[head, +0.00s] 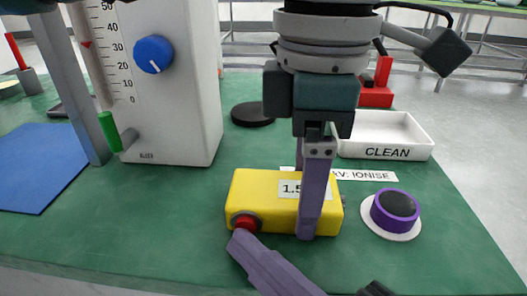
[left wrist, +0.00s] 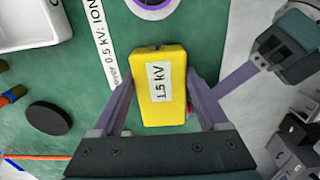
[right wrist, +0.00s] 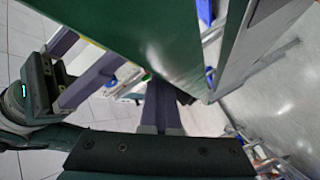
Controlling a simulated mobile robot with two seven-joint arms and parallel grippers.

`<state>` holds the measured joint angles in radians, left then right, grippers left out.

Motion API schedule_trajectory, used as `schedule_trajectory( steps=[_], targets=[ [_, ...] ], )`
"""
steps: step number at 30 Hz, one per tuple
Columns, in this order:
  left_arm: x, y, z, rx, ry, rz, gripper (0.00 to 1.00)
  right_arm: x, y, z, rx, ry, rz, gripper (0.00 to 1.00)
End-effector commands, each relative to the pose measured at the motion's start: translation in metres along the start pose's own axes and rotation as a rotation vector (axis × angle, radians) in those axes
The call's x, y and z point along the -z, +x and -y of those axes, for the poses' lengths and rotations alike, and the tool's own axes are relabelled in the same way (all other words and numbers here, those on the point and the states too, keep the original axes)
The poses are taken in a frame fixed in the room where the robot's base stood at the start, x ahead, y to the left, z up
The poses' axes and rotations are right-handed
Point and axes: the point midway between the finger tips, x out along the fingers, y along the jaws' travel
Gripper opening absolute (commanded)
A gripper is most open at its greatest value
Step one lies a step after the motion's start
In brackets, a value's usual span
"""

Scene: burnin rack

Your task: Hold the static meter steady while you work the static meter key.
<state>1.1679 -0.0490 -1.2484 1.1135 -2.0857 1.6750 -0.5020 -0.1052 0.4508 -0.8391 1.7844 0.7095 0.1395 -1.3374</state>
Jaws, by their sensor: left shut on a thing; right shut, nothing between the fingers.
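The static meter (head: 262,186) is a yellow box lying on the green mat, with a label reading 1.5 kV in the left wrist view (left wrist: 158,112). My left gripper (head: 306,205) is shut on it, one finger on each long side. The static meter key (head: 244,223) is a red button in a dark ring on the meter's near left end. My right gripper (head: 240,240) is shut and empty, its fingertips at the key. I cannot tell whether the key is pressed in. The right wrist view shows the closed fingers (right wrist: 162,108) but not the key.
A white scaled unit (head: 185,100) with a blue knob stands behind left. A black disc (head: 252,115) and blue mat (head: 35,165) lie nearby.

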Motion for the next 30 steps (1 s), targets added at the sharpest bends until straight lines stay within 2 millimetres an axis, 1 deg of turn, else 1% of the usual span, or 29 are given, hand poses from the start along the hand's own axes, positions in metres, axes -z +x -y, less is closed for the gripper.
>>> schedule_trajectory(
  steps=[6, 16, 27, 30],
  targets=[
    [-0.001, 0.0, 0.002, 0.007, 0.0, 0.001, 0.14, 0.0, -0.001, -0.001, -0.004, -0.001, 0.001, 0.0],
    [0.0, 0.0, 0.002, 0.005, 0.0, 0.0, 0.14, 0.009, -0.013, 0.008, -0.003, -0.001, 0.001, 0.0],
    [0.0, 0.0, 0.001, 0.003, 0.0, 0.0, 0.14, 0.011, -0.015, 0.01, -0.002, -0.001, 0.0, 0.0],
    [0.0, 0.0, 0.001, 0.002, 0.0, 0.0, 0.14, 0.013, -0.019, 0.013, -0.001, 0.001, 0.001, 0.0]
  ],
)
